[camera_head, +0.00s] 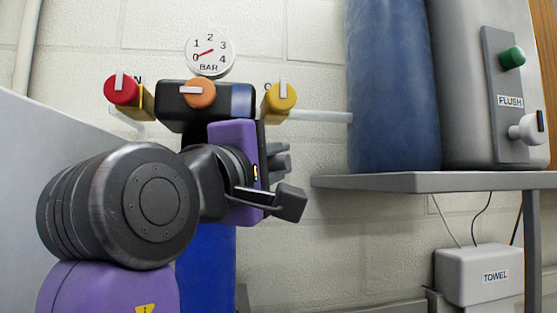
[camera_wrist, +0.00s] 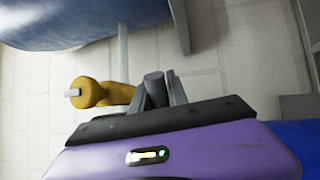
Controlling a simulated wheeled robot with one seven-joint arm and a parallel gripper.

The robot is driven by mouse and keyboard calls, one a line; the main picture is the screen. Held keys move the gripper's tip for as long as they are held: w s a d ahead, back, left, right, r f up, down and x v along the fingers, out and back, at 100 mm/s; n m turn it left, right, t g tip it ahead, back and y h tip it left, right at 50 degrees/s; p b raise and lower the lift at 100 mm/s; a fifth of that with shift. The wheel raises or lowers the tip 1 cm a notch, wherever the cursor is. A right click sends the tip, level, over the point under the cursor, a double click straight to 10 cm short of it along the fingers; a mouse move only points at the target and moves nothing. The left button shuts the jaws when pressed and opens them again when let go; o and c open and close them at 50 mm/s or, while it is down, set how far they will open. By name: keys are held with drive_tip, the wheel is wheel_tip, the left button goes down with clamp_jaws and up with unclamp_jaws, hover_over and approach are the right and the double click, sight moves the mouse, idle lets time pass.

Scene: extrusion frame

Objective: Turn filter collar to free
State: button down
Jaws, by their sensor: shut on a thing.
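My gripper (camera_head: 278,158) is right of the purple wrist, just below and in front of the black filter head (camera_head: 188,104). In the wrist view my gripper (camera_wrist: 160,92) has its grey fingers closed on both sides of a short dark grey stub (camera_wrist: 154,86). The stub appears to be the filter collar's handle. The collar's ring is hidden behind my wrist. The blue filter bowl (camera_head: 207,270) hangs below, partly covered by my arm. An orange knob (camera_head: 200,93) is on the head's front, its white pointer level and to the left.
A red knob (camera_head: 121,89) and a yellow knob (camera_head: 280,97) flank the head, white pointers up. The pressure gauge (camera_head: 209,52) is above. A grey shelf (camera_head: 430,182) carries a blue tank (camera_head: 393,90) at right. Below it is a towel box (camera_head: 478,275).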

drive_tip(key=shift+w+f, duration=0.1)
drive_tip(key=w+a+n+y+p, duration=0.2)
drive_tip(key=w+n+y+p, duration=0.3)
drive_tip(key=y, duration=1)
drive_tip(key=shift+w+a+n+g+p, duration=0.2)
drive_tip(key=shift+w+n+g+p, duration=0.15)
drive_tip(key=shift+w+n, duration=1.25)
drive_tip(key=shift+s+n, duration=0.15)
drive_tip(key=shift+n, duration=0.15)
drive_tip(key=c, duration=1.3)
unclamp_jaws()
drive_tip(key=shift+s, duration=0.1)
